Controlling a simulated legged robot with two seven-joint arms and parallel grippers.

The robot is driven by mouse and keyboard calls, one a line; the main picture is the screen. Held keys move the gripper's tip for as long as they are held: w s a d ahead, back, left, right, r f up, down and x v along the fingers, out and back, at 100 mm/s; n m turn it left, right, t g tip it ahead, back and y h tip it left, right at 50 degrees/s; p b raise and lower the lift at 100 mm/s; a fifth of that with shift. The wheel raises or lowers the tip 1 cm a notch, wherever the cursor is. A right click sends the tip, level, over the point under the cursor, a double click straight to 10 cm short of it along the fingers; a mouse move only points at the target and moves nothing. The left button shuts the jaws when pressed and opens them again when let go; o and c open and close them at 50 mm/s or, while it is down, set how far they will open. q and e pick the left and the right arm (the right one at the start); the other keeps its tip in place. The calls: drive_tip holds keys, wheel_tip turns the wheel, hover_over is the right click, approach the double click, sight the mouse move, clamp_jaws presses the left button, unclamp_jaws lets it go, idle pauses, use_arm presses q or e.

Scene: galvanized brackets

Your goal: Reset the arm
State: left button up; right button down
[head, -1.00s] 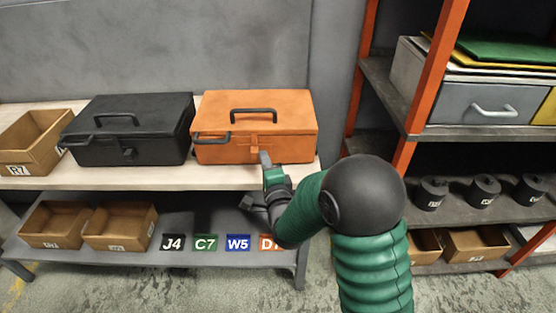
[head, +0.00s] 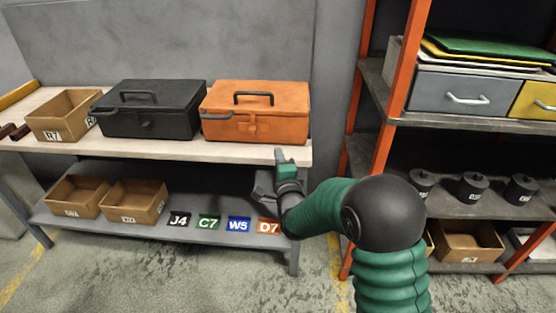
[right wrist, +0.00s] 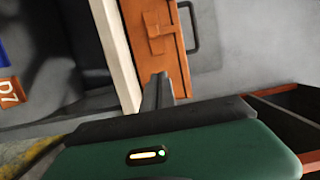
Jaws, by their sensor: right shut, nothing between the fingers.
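My right arm comes in from the lower right of the head view, and its gripper (head: 279,156) is in front of the bench's front edge, below the orange toolbox. The gripper is shut and empty. In the right wrist view the closed fingers (right wrist: 160,85) point toward the orange toolbox (right wrist: 160,35) and the bench edge. The orange toolbox (head: 256,112) stands closed on the bench top with its black handle up. My left gripper is not in view.
A black toolbox (head: 150,110) and a cardboard bin (head: 62,118) stand on the bench top (head: 180,150). The lower shelf holds two cardboard bins and label cards, including D7 (head: 268,226).

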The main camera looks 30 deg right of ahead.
drive_tip(key=s+a+f+n+g+y, duration=0.4)
drive_tip(key=s+a+f+n+g, duration=0.35)
drive_tip(key=s+f+n, duration=0.3)
drive_tip(key=s+a+f+n+g, duration=0.1)
drive_tip(key=s+f+n+g, duration=0.1)
drive_tip(key=s+n, duration=0.35)
drive_tip(key=s+a+f+n+g+y, duration=0.1)
drive_tip(key=s+f+n+g, duration=0.15)
drive_tip(key=s, duration=0.55)
drive_tip(key=s+a+f+n+g, duration=0.1)
drive_tip(key=s+f+n+g, duration=0.15)
drive_tip(key=s, duration=0.45)
use_arm(q)
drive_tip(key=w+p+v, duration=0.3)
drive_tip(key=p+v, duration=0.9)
drive_tip(key=p, duration=0.1)
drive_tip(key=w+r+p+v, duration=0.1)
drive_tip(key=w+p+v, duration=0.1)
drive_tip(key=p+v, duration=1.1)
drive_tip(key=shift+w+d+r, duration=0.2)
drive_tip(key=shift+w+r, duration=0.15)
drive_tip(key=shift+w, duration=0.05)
use_arm(e)
drive_tip(key=w+v, duration=0.3)
drive_tip(key=v, duration=0.9)
drive_tip(key=w+r+v, duration=0.1)
drive_tip(key=w+v, duration=0.1)
drive_tip(key=v, duration=1.1)
drive_tip(key=shift+w, duration=0.6)
